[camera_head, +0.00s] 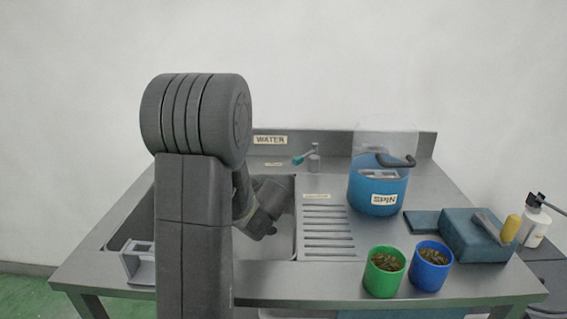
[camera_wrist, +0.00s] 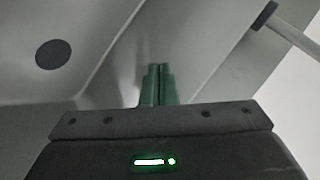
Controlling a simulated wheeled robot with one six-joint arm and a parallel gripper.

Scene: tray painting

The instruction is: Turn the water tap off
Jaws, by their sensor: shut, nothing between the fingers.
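The water tap (camera_head: 315,160) stands at the back of the metal counter, right of the sink, below the WATER label. A small teal part, seemingly its handle (camera_head: 302,158), points left from it. In the wrist view, a pale rod with a dark end (camera_wrist: 290,32) at the upper right looks like part of the tap; I cannot tell which part. My gripper (camera_wrist: 158,68) is shut and empty, its green fingers together over the sink. In the head view its wrist is over the sink, in front and left of the tap, and the fingertips are not clear.
The sink (camera_head: 283,240) is partly hidden by my arm; its drain (camera_wrist: 52,54) shows in the wrist view. Right of it are a ribbed drainboard (camera_head: 328,225), a blue SPIN tub (camera_head: 377,190), a green cup (camera_head: 384,272) and a blue cup (camera_head: 430,266). A grey holder (camera_head: 138,265) stands front left.

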